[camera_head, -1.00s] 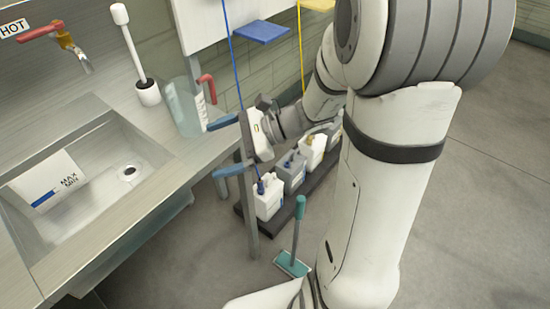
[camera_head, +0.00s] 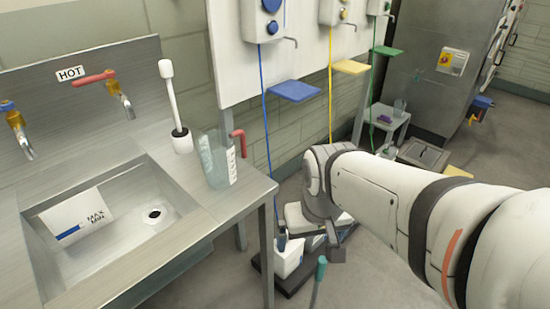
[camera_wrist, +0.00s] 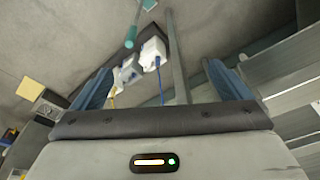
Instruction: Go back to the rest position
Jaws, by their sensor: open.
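My gripper (camera_wrist: 162,85) is open, with its two blue fingers spread wide at the left and right of the wrist view. Nothing is held between them. White canisters (camera_wrist: 152,52) and the sink's table leg show beyond the fingers. In the head view my arm reaches in from the right, and its end hangs low beside the sink table, in front of the wall. It partly hides the canisters there.
The steel sink table (camera_head: 232,205) fills the left, with a clear jug (camera_head: 214,160) near its edge. A white canister (camera_head: 288,262) stands on a dark floor tray. A teal-handled floor tool (camera_head: 319,275) stands close by. Dispensers with coloured shelves hang on the wall.

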